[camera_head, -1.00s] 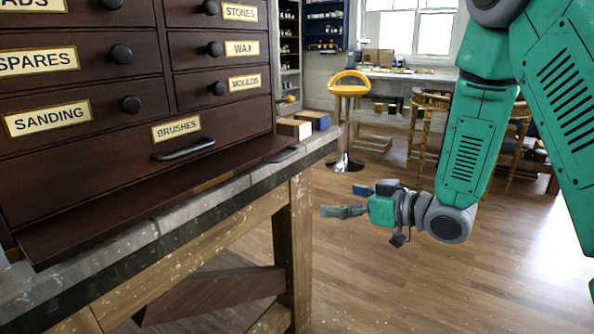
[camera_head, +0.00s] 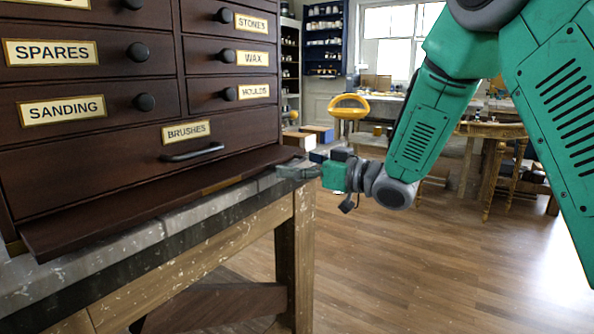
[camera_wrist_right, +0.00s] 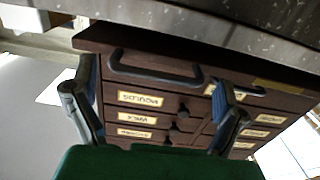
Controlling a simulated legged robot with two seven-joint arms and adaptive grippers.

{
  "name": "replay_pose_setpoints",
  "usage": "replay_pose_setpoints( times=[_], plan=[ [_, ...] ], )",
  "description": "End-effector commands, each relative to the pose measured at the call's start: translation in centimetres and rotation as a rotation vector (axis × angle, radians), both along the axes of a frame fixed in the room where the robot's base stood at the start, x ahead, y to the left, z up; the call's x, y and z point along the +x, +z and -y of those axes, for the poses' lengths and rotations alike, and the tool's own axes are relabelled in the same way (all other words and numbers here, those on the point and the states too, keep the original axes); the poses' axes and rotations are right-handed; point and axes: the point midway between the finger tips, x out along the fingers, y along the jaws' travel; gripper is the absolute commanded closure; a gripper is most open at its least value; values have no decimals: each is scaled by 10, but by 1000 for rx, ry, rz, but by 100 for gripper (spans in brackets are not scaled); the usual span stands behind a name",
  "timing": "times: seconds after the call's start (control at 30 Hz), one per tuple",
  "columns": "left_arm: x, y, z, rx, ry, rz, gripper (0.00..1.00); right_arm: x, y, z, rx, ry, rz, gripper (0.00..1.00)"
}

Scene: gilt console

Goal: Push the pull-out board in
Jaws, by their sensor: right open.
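The pull-out board (camera_head: 120,214) is a dark brown slab under the Brushes drawer of the cabinet (camera_head: 80,150). It sticks out from the cabinet front over the bench edge. My right gripper (camera_head: 284,172) is by the board's right end in the head view; I cannot tell if it touches. In the right wrist view its fingers (camera_wrist_right: 157,80) are apart, with nothing clearly held between them. That view shows the cabinet upside down, with the board (camera_wrist_right: 95,38) beyond the fingers and a dark bar handle (camera_wrist_right: 150,73) between them. My left gripper is out of view.
The grey-topped bench (camera_head: 190,217) carries the cabinet, with a wooden leg (camera_head: 303,255) at its near corner. Small boxes (camera_head: 318,133) stand behind the gripper. Open floor lies to the right.

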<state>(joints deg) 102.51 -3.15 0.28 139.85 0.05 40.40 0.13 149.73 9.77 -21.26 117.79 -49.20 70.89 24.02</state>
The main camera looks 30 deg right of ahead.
Motion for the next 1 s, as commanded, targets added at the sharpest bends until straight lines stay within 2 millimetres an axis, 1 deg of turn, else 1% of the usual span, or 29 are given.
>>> replay_pose_setpoints(
  times=[0.03, 0.17, 0.33, 0.43, 0.47, 0.5, 0.57, 0.6, 0.67, 0.7, 0.87, 0.9, 0.97, 1.0],
  plan=[
    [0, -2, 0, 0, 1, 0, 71, 4, -1, -1, -2, 1, 1, 7],
    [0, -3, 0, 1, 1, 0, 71, 10, -3, 3, 7, 0, -1, 7],
    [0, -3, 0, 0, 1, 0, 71, 11, -5, 8, 14, -1, 0, 7],
    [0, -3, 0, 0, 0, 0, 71, 11, -4, 6, 13, -1, 0, 7],
    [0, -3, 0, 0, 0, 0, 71, 11, -4, 5, 12, -1, -1, 17],
    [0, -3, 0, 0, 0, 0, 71, 11, -3, 4, 9, -1, -1, 31],
    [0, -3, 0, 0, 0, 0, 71, 11, -3, 3, 7, -2, -1, 53],
    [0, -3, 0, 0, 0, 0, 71, 11, -2, 2, 6, -2, -1, 67],
    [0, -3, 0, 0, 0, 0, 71, 11, -2, 0, 4, -1, -2, 88],
    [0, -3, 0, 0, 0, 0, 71, 11, -2, -1, 3, -1, -1, 100],
    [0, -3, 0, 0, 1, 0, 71, 11, -2, 1, 6, -1, -1, 100],
    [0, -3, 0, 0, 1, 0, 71, 11, -3, 3, 7, -1, -1, 92],
    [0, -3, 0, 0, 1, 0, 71, 11, -3, 4, 9, -2, 0, 70],
    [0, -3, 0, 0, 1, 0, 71, 11, -4, 4, 9, -2, -1, 56]
  ],
)
